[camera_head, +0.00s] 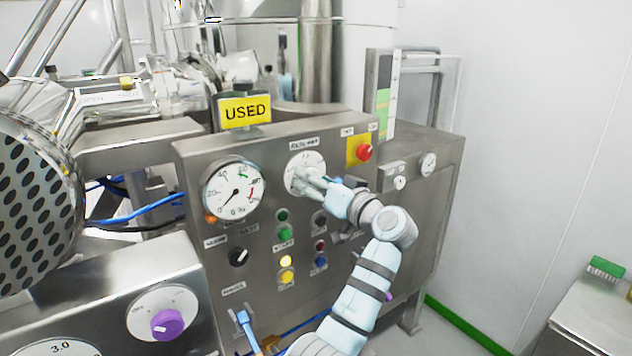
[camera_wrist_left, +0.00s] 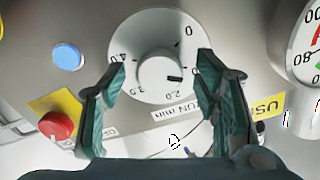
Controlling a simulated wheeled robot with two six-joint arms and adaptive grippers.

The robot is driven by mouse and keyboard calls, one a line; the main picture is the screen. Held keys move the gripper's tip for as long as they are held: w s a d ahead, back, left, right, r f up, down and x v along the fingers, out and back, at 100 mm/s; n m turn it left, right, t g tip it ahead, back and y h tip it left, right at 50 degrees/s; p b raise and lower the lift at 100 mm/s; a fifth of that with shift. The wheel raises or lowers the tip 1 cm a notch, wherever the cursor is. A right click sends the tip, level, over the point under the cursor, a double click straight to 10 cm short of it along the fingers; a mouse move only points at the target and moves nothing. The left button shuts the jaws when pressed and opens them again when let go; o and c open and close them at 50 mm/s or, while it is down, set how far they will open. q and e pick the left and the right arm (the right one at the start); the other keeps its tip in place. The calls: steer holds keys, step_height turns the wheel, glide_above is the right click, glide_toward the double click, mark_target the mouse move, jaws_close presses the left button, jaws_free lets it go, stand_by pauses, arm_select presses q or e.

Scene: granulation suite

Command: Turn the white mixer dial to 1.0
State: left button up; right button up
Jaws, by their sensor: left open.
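The white mixer dial (camera_head: 305,165) is on the upper front of the steel control panel. In the left wrist view, the dial (camera_wrist_left: 150,25) appears turned over, with 0 at upper right, 4.0 at left and 2.0 at the bottom. Its round white knob (camera_wrist_left: 157,72) has a black mark pointing right, between 0 and 2.0; I cannot see the 1.0 label. My left gripper (camera_head: 318,186) is at the dial. In its wrist view the open fingers (camera_wrist_left: 160,75) stand on either side of the knob, with visible gaps. My right gripper is not in view.
The panel also holds a pressure gauge (camera_head: 234,190), a red stop button (camera_head: 364,152) on yellow, a black knob (camera_head: 238,257) and several coloured buttons. A yellow USED sign (camera_head: 245,110) stands on top. A purple knob (camera_head: 167,324) is on the nearer panel at lower left.

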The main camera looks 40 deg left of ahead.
arm_select(q)
steer(key=v, duration=1.2)
steer(key=shift+a, duration=0.2)
steer(key=shift+w+d, duration=0.1)
